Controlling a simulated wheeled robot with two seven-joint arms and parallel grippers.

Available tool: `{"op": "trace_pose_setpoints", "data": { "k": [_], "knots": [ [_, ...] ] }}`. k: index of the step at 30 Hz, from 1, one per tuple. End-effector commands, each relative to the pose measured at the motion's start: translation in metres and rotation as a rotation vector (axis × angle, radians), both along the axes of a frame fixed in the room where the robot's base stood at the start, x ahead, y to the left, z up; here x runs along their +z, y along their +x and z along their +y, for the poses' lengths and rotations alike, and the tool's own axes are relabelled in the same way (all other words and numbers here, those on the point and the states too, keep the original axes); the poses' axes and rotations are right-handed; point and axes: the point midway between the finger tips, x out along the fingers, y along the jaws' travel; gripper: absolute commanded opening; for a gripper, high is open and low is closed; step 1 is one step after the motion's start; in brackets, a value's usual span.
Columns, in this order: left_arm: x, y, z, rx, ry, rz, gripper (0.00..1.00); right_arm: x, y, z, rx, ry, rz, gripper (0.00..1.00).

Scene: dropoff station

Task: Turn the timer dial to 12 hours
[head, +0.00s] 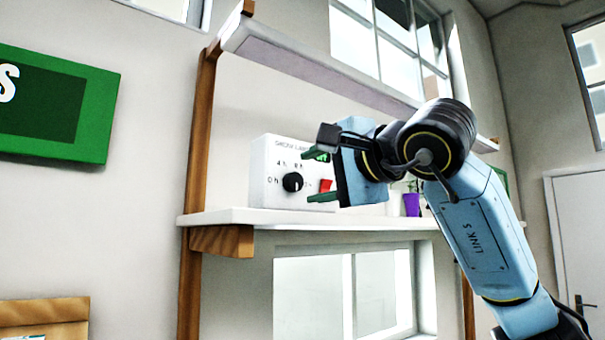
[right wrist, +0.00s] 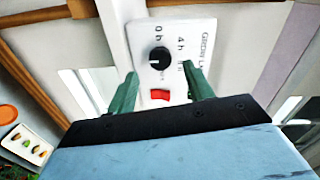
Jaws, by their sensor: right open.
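The white timer box (head: 262,178) stands on the shelf in the head view, with printed hour marks such as 0 h, 4 h and 8 h. Its black dial (head: 292,182) is on the front face, with a red switch (head: 326,185) to its right. My right gripper (head: 314,177) is open, its green fingers pointing at the box face and its body hiding the box's right part. In the right wrist view, the dial (right wrist: 160,58) and red switch (right wrist: 160,94) show beyond and between the open fingers (right wrist: 160,88). The fingers do not hold the dial. My left gripper is out of view.
The white shelf (head: 235,217) carries the box and a purple pot (head: 411,204) behind my right arm. A wooden post (head: 195,180) is at the shelf's left end, with an upper shelf (head: 300,62) overhead. A green sign (head: 60,105) hangs at left.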

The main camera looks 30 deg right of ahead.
Motion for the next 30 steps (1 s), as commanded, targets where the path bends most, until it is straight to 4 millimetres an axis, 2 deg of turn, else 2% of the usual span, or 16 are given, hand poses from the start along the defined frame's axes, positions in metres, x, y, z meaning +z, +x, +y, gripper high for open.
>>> {"op": "trace_pose_setpoints", "data": {
  "k": [3,7,19,28,30],
  "knots": [
    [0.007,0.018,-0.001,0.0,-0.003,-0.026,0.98,0.0,0.019,0.001,0.001,0.001,0.001,0.52],
    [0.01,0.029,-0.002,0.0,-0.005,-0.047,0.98,0.0,0.032,0.003,0.001,0.0,0.0,0.52],
    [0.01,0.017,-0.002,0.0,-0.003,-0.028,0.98,-0.001,0.039,0.003,0.001,-0.001,-0.001,0.51],
    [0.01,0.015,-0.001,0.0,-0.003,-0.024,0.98,-0.001,0.038,0.003,0.001,0.0,-0.001,0.11],
    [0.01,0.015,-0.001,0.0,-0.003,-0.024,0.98,-0.001,0.038,0.003,0.001,0.0,-0.001,0.07]
  ]
}}
